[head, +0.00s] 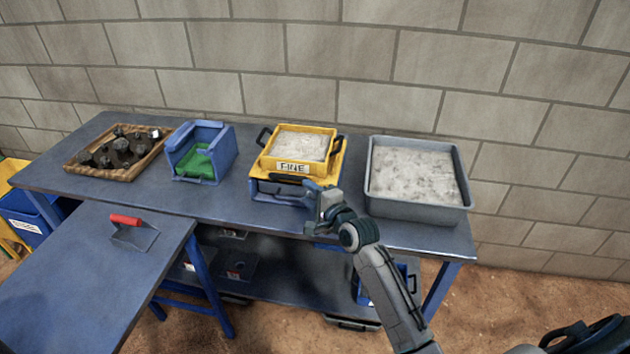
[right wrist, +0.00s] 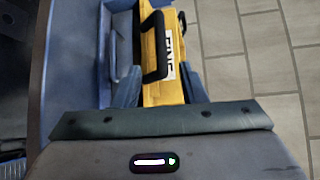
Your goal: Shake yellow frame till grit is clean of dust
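The yellow frame (head: 333,163) has a "FINE" label, black handles and pale grey grit (head: 299,145) inside. It sits level on a blue stand (head: 262,190) on the long table. My right gripper (head: 318,192) is at the frame's front right corner, by the front black handle (head: 288,180). In the right wrist view, my right gripper (right wrist: 158,88) is open, its fingers apart. The yellow frame (right wrist: 160,78) and its black handle (right wrist: 154,47) show between and beyond the fingers; contact cannot be told.
A grey tray of pale grit (head: 376,198) stands right of the frame. A blue bin with green inside (head: 215,150) and a wooden tray of dark rocks (head: 84,168) stand left. A red-handled scoop (head: 130,228) lies on the front table. A block wall stands close behind.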

